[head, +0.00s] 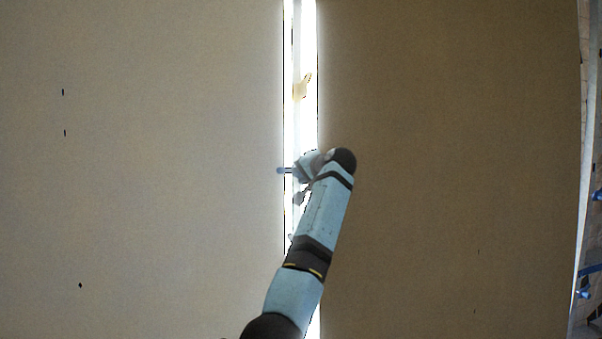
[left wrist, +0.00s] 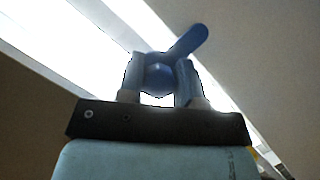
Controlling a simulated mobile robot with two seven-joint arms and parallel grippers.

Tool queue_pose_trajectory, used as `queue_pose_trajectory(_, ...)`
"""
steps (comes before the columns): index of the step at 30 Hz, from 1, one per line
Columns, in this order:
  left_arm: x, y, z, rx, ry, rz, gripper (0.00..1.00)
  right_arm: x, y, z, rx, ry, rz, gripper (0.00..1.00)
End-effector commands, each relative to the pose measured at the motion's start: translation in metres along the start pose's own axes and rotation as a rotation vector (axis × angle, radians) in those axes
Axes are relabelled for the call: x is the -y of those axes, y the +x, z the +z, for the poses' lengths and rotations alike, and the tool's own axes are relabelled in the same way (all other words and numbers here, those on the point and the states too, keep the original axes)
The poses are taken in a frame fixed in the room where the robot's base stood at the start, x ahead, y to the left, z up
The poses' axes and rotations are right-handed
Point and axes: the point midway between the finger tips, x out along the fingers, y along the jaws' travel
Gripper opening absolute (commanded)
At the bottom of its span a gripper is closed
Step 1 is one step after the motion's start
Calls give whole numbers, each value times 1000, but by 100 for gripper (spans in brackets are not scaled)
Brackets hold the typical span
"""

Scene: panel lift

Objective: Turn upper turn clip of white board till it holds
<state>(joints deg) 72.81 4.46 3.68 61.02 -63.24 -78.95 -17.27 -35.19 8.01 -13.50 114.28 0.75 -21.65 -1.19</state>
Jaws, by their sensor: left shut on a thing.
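My left gripper (head: 290,171) is in front of the bright gap between two large panels. In the left wrist view, its two fingers (left wrist: 160,82) are shut on a blue turn clip (left wrist: 189,43). The clip's rounded hub sits between the fingers, and its lever sticks out past them to the upper right. In the head view only a small blue end of the clip (head: 281,170) shows, pointing left; my gripper and arm hide the rest. I cannot tell for certain which surface is the white board. My right gripper is not in view.
A pale beige panel (head: 150,170) fills the left, and a darker brown panel (head: 450,170) fills the right. A cream-coloured clip-like piece (head: 302,87) sits higher in the gap. Blue items (head: 585,285) show beyond the right panel's edge.

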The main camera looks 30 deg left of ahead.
Motion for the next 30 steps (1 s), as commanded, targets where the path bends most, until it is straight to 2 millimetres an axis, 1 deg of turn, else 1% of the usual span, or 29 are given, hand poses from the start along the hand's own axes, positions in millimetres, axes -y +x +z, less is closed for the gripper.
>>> queue_pose_trajectory(17,-1,0,0,0,-33,14,9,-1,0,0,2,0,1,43)
queue_pose_trajectory(18,-1,0,0,0,-33,14,35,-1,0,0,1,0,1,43)
queue_pose_trajectory(19,-1,0,0,0,-33,14,41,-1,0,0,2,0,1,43)
queue_pose_trajectory(26,0,0,0,0,-32,13,41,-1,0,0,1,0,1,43)
queue_pose_trajectory(30,-1,-6,0,-1,-32,13,41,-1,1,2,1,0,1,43)
